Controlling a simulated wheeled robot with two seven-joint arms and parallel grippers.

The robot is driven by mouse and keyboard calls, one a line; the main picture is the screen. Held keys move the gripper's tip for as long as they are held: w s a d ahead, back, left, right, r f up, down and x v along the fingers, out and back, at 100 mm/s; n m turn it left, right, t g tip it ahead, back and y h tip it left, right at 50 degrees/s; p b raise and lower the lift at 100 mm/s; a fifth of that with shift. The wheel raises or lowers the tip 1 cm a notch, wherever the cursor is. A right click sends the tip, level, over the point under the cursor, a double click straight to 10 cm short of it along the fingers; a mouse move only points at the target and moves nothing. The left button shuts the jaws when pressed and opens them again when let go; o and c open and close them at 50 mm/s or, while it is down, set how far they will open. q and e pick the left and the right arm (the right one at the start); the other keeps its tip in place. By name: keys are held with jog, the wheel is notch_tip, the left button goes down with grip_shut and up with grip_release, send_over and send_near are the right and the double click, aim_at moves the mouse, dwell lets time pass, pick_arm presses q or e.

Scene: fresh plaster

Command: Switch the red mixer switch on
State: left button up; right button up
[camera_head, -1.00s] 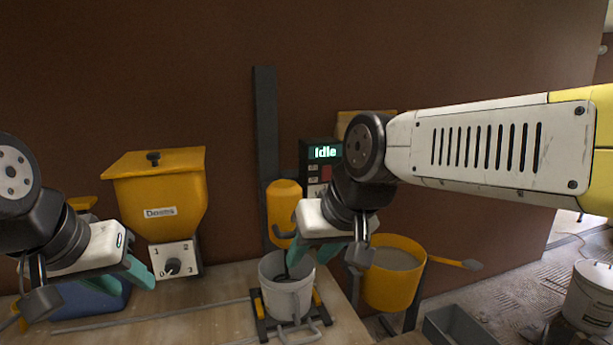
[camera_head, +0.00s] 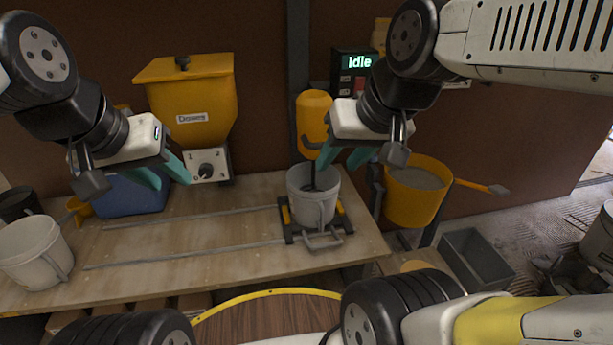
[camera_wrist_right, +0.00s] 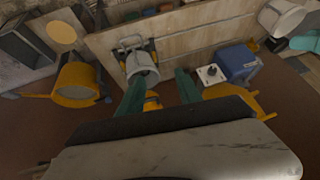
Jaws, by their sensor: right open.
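The mixer's control box (camera_head: 348,66) stands at the back wall and its green display reads "Idle". A small red switch (camera_head: 360,83) shows on its front, partly hidden by my right arm; its position cannot be told. The yellow mixer (camera_head: 314,117) is below it, over a white bucket (camera_head: 312,196). My right gripper (camera_head: 342,158) is open and empty, in front of and below the box. Its teal fingers also show in the right wrist view (camera_wrist_right: 158,92), spread apart. My left gripper (camera_head: 168,176) is open and empty, in front of the hopper dial.
A yellow hopper (camera_head: 190,95) with a dial plate (camera_head: 207,166) hangs left of the mixer. A blue container (camera_head: 130,197) and a white bucket (camera_head: 32,252) stand on the left of the bench (camera_head: 160,265). A yellow bucket (camera_head: 412,205) hangs at right.

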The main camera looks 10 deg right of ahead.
jog(key=shift+w+d, duration=0.1)
jog(key=shift+w, duration=0.2)
jog(key=c, duration=0.5)
jog(key=w+d+t, duration=0.1)
jog(key=w+d, duration=0.1)
jog(key=w, duration=0.2)
jog(key=w+d+n+t+h, duration=0.1)
jog(key=w+d, duration=0.1)
jog(key=w, duration=0.2)
jog(key=w+d+n+t, duration=0.1)
jog(key=w+d, duration=0.1)
jog(key=w, duration=0.3)
jog(key=shift+r+h, duration=0.3)
jog(key=shift+r, duration=0.1)
grip_shut()
jog(key=w+d+f+n+t, duration=0.3)
jog(key=w+d+n+t, duration=0.2)
jog(key=w+d+n, duration=0.3)
jog(key=w+d+f+n+t, duration=0.3)
jog(key=w+d+n+t, duration=0.2)
jog(key=w, duration=0.7)
jog(key=shift+d+n+t, duration=0.3)
jog(key=shift+d+n, duration=1.1)
jog(key=shift+d, duration=0.1)
jog(key=shift+w, duration=0.1)
